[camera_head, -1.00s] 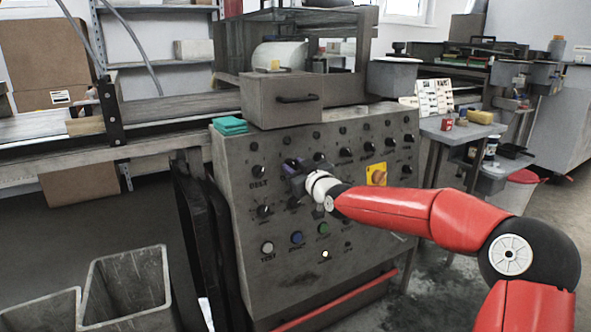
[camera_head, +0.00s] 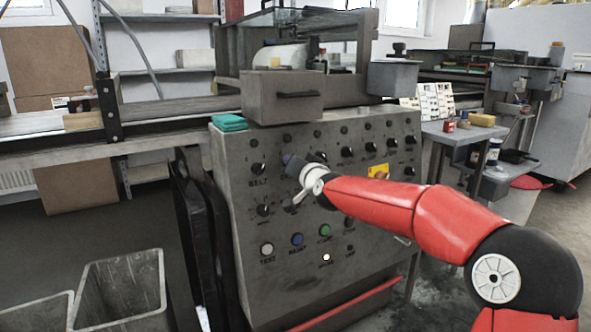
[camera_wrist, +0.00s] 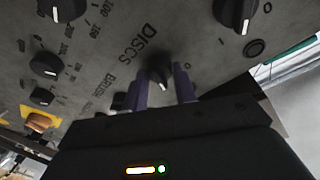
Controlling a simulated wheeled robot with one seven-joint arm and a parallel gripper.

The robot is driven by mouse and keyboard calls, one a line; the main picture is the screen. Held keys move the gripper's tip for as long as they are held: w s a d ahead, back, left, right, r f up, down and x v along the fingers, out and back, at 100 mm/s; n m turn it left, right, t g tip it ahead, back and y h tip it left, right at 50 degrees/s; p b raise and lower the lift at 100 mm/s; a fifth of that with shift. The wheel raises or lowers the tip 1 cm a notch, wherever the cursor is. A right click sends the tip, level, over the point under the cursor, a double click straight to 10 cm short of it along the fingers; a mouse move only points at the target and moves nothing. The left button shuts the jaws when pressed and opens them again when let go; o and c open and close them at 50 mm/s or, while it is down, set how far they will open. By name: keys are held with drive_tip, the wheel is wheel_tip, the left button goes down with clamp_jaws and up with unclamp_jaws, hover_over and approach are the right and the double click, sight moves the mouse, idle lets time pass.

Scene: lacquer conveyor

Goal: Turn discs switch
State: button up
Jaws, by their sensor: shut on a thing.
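The discs switch (camera_wrist: 158,73) is a round black knob with a white pointer mark on the grey control panel (camera_head: 232,200). In the wrist view the word DISCS is printed beside it. My gripper (camera_wrist: 163,86) has its two purple fingers on either side of this knob and is shut on it. In the head view my gripper (camera_head: 289,160) is at the upper row of knobs, just right of the belt knob (camera_head: 258,169), and hides the discs switch.
More black knobs, such as one in the wrist view (camera_wrist: 45,64), surround the switch. Below are a white button (camera_head: 266,249), a blue button (camera_head: 297,239) and a green button (camera_head: 325,230). An orange switch on a yellow plate (camera_head: 377,171) is partly behind my arm. A grey drawer box (camera_head: 262,98) stands on top.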

drive_tip(key=shift+m, duration=0.9)
drive_tip(key=o, duration=1)
drive_tip(key=shift+c, duration=0.2)
drive_tip(key=b+v, duration=0.2)
drive_tip(key=v, duration=0.5)
drive_tip(key=shift+s, duration=0.35)
